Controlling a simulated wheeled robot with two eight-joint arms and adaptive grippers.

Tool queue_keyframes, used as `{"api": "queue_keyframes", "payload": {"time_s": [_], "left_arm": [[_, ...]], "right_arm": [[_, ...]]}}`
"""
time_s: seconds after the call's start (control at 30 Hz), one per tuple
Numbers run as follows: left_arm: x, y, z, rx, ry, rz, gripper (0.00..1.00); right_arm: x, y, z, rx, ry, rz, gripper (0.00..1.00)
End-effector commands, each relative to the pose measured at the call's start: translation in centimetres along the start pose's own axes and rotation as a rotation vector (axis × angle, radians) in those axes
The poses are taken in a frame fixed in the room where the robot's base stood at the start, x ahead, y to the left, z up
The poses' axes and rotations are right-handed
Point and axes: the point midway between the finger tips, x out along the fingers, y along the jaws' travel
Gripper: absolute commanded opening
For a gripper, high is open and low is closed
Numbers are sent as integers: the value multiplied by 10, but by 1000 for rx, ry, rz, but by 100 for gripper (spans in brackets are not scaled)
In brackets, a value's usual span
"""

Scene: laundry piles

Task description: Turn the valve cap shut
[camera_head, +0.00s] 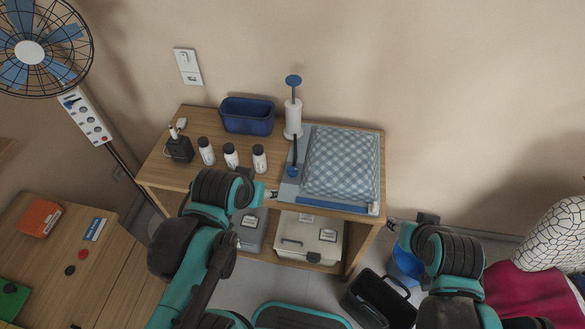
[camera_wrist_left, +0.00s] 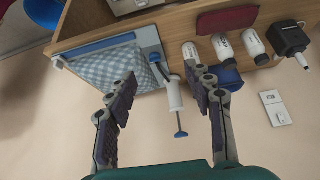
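A clear bag with blue checked cloth (camera_head: 342,162) lies on the wooden shelf top. A small round blue valve cap (camera_head: 292,171) sits on its left side, with a dark upright piece just behind it. The cap also shows in the left wrist view (camera_wrist_left: 154,57), between my fingers but beyond them. My left gripper (camera_head: 274,195) is in front of the bag's left edge, apart from the cap. The left wrist view shows its fingers (camera_wrist_left: 163,75) spread and empty. My right gripper (camera_head: 391,224) is right of the shelf, away from the bag; its fingers are too small to read.
A white pump with a blue handle (camera_head: 293,112) stands behind the cap. Several dark-capped white bottles (camera_head: 231,156), a black device (camera_head: 179,149) and a blue bin (camera_head: 246,116) are left of the bag. Boxes (camera_head: 309,238) sit on the lower shelf.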

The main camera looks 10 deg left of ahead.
Motion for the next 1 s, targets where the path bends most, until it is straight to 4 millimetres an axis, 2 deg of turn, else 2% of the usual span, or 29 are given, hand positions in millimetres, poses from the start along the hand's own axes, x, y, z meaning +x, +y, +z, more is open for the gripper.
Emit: {"api": "queue_keyframes", "payload": {"time_s": [0.03,0.17,0.27,0.37,0.5,0.7,0.8,1.0], "left_arm": [[3,1,-14,-1,-24,2,53],[18,5,-47,-6,-111,4,53],[37,8,-71,-12,-182,5,53],[62,12,-92,-16,-254,4,53],[106,19,-116,-21,-352,2,53],[176,28,-132,-28,-483,-6,53],[203,31,-133,-30,-530,-10,53],[228,34,-131,-33,-572,-14,53]], "right_arm": [[1,0,0,0,0,0,40],[2,0,1,0,0,0,40],[3,0,2,0,0,0,40],[4,0,3,0,0,0,40],[5,0,4,0,0,0,40],[7,0,5,0,0,0,40],[8,0,5,0,0,0,40],[8,0,6,0,0,0,40]]}}
